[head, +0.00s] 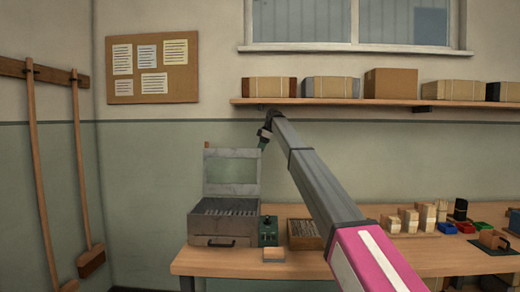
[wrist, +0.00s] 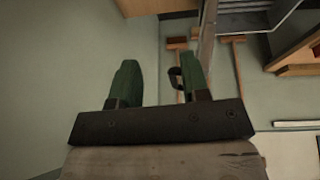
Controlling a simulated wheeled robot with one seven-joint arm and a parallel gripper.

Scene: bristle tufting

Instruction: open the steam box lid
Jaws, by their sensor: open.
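The steam box (head: 222,228) is a grey metal box at the left end of the bench, with a dark handle on its front. Its lid (head: 206,176) stands upright at the back, so the box is open and its slatted inside shows. My gripper (head: 263,143) is beside the lid's upper right corner. In the wrist view my gripper (wrist: 156,75) has its two green fingers apart with nothing gripped. A dark loop (wrist: 174,78) shows just left of the right finger, and the lid (wrist: 207,42) appears nearly edge-on beyond that finger.
A green control unit (head: 268,231) and a wooden tray (head: 304,235) stand right of the box on the bench (head: 300,262). Blocks and coloured bins are farther right. A shelf (head: 340,102) with boxes hangs above. Brooms (head: 82,170) hang on the left wall.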

